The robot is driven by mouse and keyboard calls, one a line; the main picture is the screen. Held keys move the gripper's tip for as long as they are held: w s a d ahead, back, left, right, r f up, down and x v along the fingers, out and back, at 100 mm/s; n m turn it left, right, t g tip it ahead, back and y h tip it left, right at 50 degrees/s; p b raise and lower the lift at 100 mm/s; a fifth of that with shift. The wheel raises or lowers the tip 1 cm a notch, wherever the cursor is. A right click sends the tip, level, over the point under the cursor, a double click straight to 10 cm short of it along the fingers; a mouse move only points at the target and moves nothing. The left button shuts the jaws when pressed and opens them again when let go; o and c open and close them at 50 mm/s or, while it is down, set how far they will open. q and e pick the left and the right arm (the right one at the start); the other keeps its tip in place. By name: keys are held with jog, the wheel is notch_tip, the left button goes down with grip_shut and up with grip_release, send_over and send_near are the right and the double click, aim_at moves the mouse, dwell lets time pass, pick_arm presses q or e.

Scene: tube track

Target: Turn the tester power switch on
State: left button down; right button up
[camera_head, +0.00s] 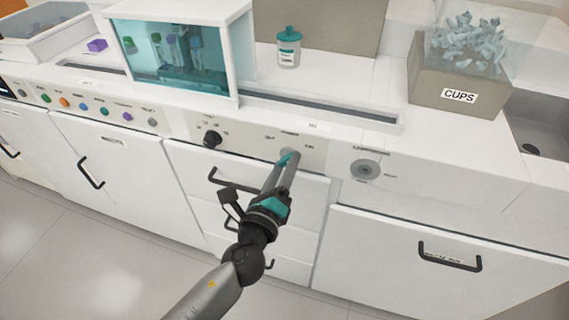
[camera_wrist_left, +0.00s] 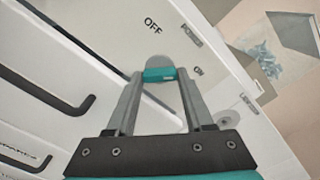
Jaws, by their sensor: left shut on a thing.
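The tester power switch (camera_head: 290,152) is a grey round knob with a teal handle on the white front panel, in the middle of the head view. My left gripper (camera_head: 287,158) reaches it from below, with its fingers closed on the teal handle. In the left wrist view the teal handle (camera_wrist_left: 160,74) sits between the fingertips of my left gripper (camera_wrist_left: 161,76). The OFF label is above it and the ON label is to its right. The fingers partly hide the knob. I cannot tell the switch's setting. My right gripper is not in view.
A black knob (camera_head: 212,138) is left of the switch and a round grey dial (camera_head: 365,170) is right of it. Drawers with black handles (camera_head: 232,182) lie below. A glass-fronted cabinet (camera_head: 243,50), a teal-capped bottle (camera_head: 288,48) and a CUPS box (camera_head: 430,90) stand on the counter.

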pick_arm(q)
jog(key=shift+r+m, duration=0.1)
jog(key=shift+m, duration=0.3)
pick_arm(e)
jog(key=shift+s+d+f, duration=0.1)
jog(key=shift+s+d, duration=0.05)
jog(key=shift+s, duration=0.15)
pick_arm(q)
jog(key=shift+c, duration=1.4)
grip_release()
jog(key=b+v, duration=0.1)
jog(key=v, duration=1.4)
jog(key=shift+b, duration=0.3)
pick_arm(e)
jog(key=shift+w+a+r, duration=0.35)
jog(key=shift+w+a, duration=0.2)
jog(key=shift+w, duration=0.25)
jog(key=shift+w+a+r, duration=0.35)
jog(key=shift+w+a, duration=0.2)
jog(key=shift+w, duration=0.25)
